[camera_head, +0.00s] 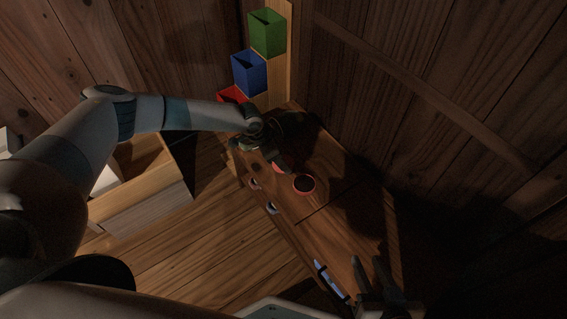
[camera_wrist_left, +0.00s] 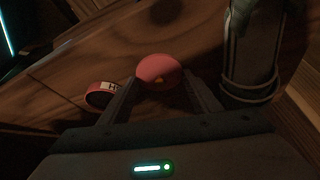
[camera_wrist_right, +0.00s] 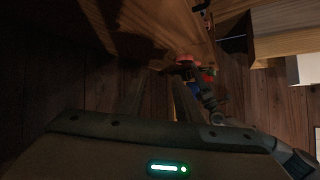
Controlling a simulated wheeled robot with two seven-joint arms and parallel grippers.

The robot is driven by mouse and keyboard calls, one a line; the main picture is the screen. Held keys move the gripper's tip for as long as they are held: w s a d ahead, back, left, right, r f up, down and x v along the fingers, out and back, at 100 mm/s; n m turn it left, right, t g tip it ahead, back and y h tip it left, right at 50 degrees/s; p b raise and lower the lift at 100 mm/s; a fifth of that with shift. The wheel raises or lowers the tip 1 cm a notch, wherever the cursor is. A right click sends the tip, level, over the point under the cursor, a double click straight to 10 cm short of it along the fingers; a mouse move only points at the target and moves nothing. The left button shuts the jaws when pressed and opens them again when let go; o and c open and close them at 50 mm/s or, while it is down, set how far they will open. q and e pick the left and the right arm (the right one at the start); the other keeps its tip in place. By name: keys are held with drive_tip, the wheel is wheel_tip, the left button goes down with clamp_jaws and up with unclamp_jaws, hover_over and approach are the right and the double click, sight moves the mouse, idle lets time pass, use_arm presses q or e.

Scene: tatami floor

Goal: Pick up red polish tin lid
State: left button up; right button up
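The red polish tin lid (camera_head: 278,168) lies on the wooden table, partly hidden by my left gripper in the head view. In the left wrist view the round red lid (camera_wrist_left: 158,72) sits between the fingertips of my left gripper (camera_wrist_left: 160,80). Those fingers are apart, one on each side of the lid; I cannot tell whether they touch it. The open red tin with a dark inside (camera_head: 304,184) stands beside the lid; its white label shows in the left wrist view (camera_wrist_left: 100,96). My right gripper (camera_head: 378,270) is open and empty near the table's front end.
Green (camera_head: 267,33), blue (camera_head: 249,72) and red (camera_head: 232,95) boxes stand on a stepped wooden stand behind the table. A grey cylindrical thing (camera_wrist_left: 252,50) rises close to my left gripper's right finger. A slim pale-blue object (camera_head: 330,280) lies near the front edge. Wooden walls stand close behind.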

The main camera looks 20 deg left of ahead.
use_arm(q)
drive_tip(key=shift+r, duration=0.15)
